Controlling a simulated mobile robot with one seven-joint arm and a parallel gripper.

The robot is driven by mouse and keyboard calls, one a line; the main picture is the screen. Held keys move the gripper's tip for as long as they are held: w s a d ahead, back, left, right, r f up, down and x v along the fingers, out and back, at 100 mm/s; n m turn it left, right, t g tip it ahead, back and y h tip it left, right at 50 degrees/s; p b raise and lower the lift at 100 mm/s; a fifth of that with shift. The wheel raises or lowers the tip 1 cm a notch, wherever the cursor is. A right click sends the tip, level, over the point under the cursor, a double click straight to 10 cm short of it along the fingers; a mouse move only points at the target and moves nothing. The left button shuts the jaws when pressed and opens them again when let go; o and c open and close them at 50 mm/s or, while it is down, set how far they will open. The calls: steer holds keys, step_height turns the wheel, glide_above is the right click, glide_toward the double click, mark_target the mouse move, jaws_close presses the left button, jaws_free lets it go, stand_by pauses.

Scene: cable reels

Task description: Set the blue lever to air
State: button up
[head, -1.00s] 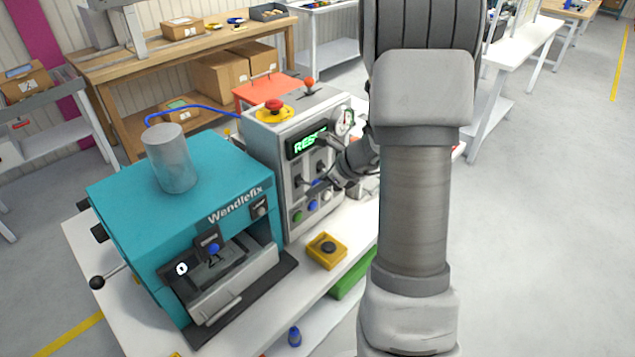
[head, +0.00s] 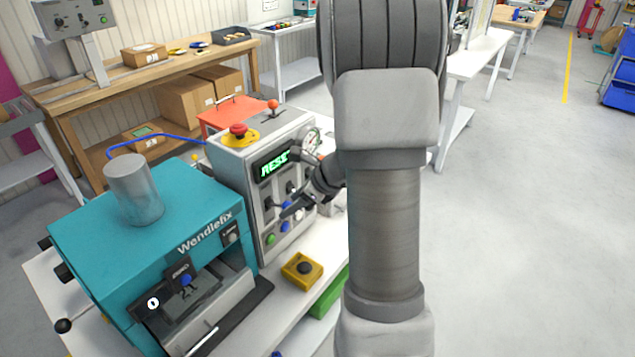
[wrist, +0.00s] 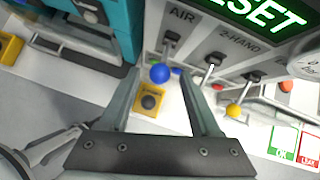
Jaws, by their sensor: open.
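The blue lever (wrist: 159,73) is a blue ball on a short metal stem. It hangs down from a slot under the label AIR on the grey control panel (wrist: 195,30). In the wrist view my gripper (wrist: 160,82) is open, with one finger on each side of the blue ball. I cannot tell whether either finger touches it. In the head view my gripper (head: 292,208) is in front of the panel's lower half, and my arm hides the panel's right side. The panel's green display (head: 275,164) reads RESET.
A yellow-ball lever (wrist: 234,111) and a 2-HAND lever stand right of the blue one. The teal Wendlefix machine (head: 150,215) stands left of the panel. A yellow button box (head: 302,270) sits on the white bench in front. A red emergency button (head: 238,130) tops the panel.

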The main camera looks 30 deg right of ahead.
steer(key=p+v, duration=0.1)
steer(key=v, duration=1.3)
steer(key=shift+s+r, duration=0.25)
